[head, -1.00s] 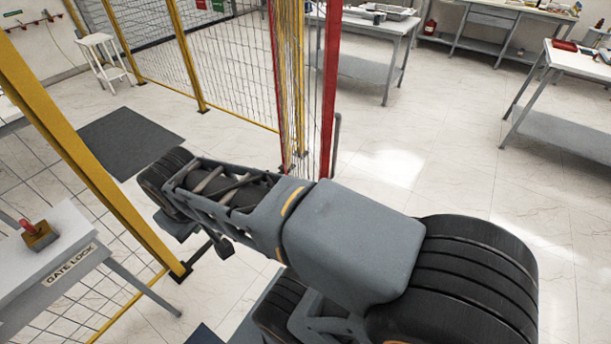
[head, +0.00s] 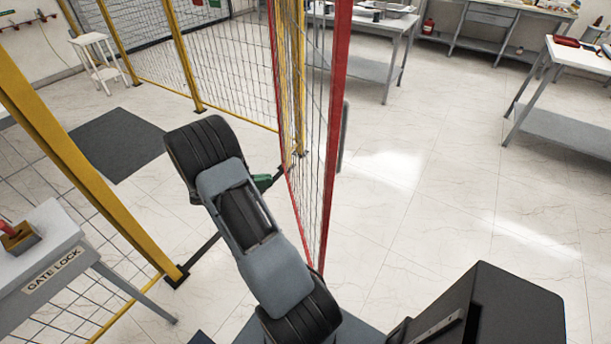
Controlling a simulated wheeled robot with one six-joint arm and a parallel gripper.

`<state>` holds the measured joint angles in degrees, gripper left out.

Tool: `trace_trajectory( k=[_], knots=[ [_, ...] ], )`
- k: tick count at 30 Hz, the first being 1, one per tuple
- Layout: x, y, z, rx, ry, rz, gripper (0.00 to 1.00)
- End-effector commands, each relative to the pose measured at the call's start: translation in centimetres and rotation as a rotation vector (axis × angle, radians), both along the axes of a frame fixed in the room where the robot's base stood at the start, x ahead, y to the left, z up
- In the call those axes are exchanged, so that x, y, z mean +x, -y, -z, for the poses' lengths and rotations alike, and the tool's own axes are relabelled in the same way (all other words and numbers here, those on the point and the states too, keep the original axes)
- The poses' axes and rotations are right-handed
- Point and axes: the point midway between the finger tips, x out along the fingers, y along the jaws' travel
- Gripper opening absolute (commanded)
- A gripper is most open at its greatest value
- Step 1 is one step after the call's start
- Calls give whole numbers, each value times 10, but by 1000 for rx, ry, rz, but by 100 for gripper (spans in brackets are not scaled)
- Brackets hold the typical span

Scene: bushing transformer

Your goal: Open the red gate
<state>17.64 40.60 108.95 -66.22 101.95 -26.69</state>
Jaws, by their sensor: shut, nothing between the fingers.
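The red gate (head: 333,150) is a red-framed wire mesh panel in the middle of the head view, seen at a steep angle. It stands swung out of the line of the yellow fence, its near lower corner close to my arm. A grey upright bar shows just right of its red edge. My arm rises from the bottom middle to the left of the gate. My gripper is hidden behind my arm links. A small dark green part (head: 262,182) shows between my arm and the gate; I cannot tell what it belongs to or whether it touches the mesh.
A yellow post (head: 90,180) stands at left, with a dark floor bar running from its foot. A table labelled GATE LOCK (head: 45,245) carries a red-handled lock box (head: 18,238). A dark mat (head: 115,143) lies beyond. The floor right of the gate is clear up to the workbenches (head: 560,130).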

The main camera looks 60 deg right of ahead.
Motion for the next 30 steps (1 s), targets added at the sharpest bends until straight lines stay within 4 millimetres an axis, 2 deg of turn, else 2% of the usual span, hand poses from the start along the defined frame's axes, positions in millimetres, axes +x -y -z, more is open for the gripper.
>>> trace_trajectory(
  k=[7, 21, 30],
  knots=[
    [-19, 21, 1, -9, -32, -1, 0],
    [-74, 86, 4, -3, -33, -2, 0],
    [-92, 103, 4, -6, -30, -4, 0]
  ],
)
